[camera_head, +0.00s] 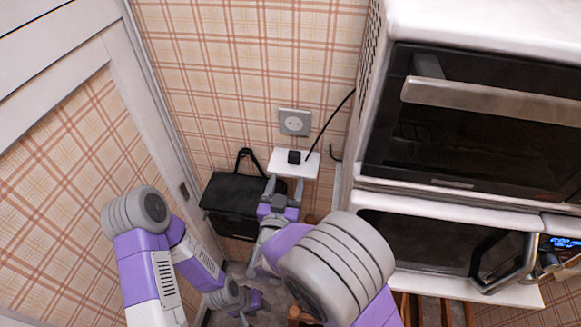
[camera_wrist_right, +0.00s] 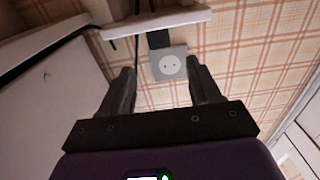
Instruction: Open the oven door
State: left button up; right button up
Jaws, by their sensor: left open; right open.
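The oven (camera_head: 500,15) stands at the upper right of the head view, white with a black glass front. Its door (camera_head: 470,145) appears shut, with a long horizontal metal handle (camera_head: 480,98) across the upper part. My right gripper (camera_head: 285,184) is open and empty, left of the oven and apart from the handle. In the right wrist view its two fingers (camera_wrist_right: 160,72) are spread with nothing between them, facing the wall. My left gripper (camera_head: 254,310) is low near the floor, partly seen, open and away from the oven.
A microwave (camera_head: 415,240) with a curved handle and blue display sits below the oven. A wall socket (camera_head: 294,122), small white shelf (camera_head: 310,165) and black bag (camera_head: 230,192) are near my right gripper. A white door frame (camera_head: 150,100) stands at left.

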aim_at(485, 82)
jog(key=k, duration=1)
